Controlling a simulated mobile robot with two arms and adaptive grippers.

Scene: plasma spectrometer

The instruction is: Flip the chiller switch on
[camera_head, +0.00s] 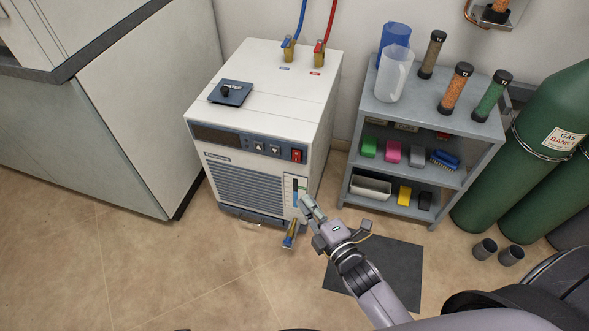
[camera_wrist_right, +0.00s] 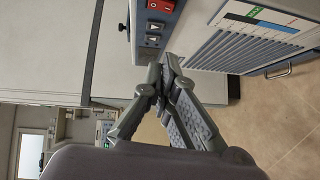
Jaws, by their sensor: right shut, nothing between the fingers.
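The chiller (camera_head: 265,120) is a white box with a blue-grey front panel and a louvred grille, standing on the floor. Its red rocker switch (camera_head: 297,156) is at the right end of the front panel, beside two arrow buttons. In the right wrist view the red switch (camera_wrist_right: 161,5) is at the top edge, partly cut off. I cannot tell its on or off position. My right gripper (camera_head: 308,203) is shut and empty, in front of the chiller and below the switch. It also shows in the wrist view (camera_wrist_right: 168,68), apart from the switch. My left gripper is not in view.
A grey shelf (camera_head: 435,120) with jugs, cartridges and coloured blocks stands to the right. Green gas cylinders (camera_head: 540,150) stand beyond it. A brass-coloured drain valve (camera_head: 291,234) sticks out low at the chiller's front. A white cabinet (camera_head: 130,110) stands left. The floor in front is open.

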